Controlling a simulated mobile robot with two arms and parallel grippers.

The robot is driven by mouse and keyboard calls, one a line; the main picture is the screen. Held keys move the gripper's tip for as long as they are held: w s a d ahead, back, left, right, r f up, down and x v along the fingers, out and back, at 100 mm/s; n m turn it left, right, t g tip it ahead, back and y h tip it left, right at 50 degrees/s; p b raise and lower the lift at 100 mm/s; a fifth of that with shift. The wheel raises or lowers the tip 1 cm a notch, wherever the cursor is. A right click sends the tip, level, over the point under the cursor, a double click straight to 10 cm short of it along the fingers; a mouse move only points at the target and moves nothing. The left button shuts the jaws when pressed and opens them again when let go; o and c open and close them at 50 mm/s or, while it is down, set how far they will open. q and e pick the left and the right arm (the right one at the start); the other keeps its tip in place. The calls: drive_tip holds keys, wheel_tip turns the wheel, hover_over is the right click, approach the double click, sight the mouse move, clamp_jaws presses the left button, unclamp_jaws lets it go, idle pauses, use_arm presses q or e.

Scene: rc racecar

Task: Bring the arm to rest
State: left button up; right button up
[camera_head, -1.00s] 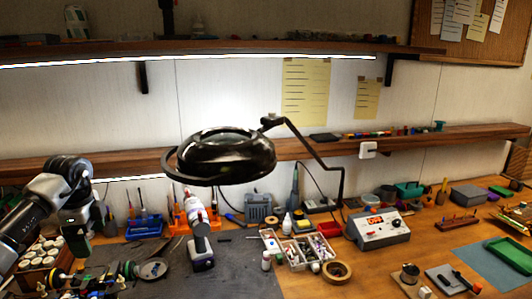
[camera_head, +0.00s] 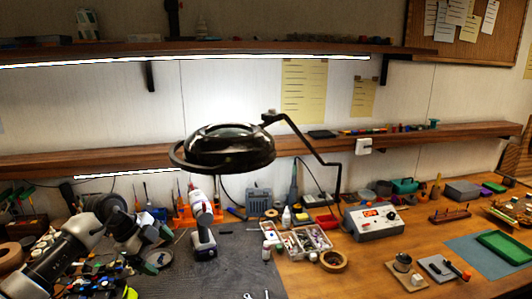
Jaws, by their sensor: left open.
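My left arm comes in from the lower left. Its gripper (camera_head: 163,240) is open over the left part of the workbench, close to the grey mat (camera_head: 225,268). Nothing shows between its fingers, though they are small and dark here. The arm hides part of the clutter at the left of the bench. My right gripper is out of view.
A black magnifier lamp (camera_head: 228,150) hangs over the bench. A parts tray (camera_head: 302,240), a tape roll (camera_head: 333,260) and a power supply (camera_head: 375,221) stand to the right. A green tray (camera_head: 508,245) lies far right. Bare wood shows at front right.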

use_arm(q)
drive_tip(key=s+d+r+n+t+h, duration=0.1)
drive_tip(key=s+d+t+h, duration=0.2)
drive_tip(key=d+t+h, duration=0.35)
drive_tip(key=s+d+r+n+t+h, duration=0.1)
drive_tip(key=s+d+r+t+h, duration=0.2)
drive_tip(key=d, duration=0.7)
drive_tip(key=s+a+f+n+t+y, duration=0.2)
drive_tip(key=s+a+f+n+y, duration=0.9)
drive_tip(key=f+n+y, duration=0.45)
drive_tip(key=s+f+n+g, duration=0.1)
drive_tip(key=s+f+g, duration=0.3)
drive_tip(key=s, duration=0.6)
drive_tip(key=s+f+g, duration=0.2)
drive_tip(key=s+g, duration=0.5)
drive_tip(key=s, duration=0.3)
wheel_tip(320, 180, down, 34)
drive_tip(key=s+g+b, duration=0.1)
drive_tip(key=s+b, duration=0.1)
drive_tip(key=b, duration=0.4)
drive_tip(key=s+a+f+g+b, duration=0.1)
drive_tip(key=s+a+f+b, duration=0.2)
drive_tip(key=s+f, duration=1.2)
wheel_tip(320, 180, down, 4)
drive_tip(key=shift+s+r+h+b, duration=0.2)
drive_tip(key=shift+s+h+b, duration=0.1)
drive_tip(key=shift+b, duration=0.2)
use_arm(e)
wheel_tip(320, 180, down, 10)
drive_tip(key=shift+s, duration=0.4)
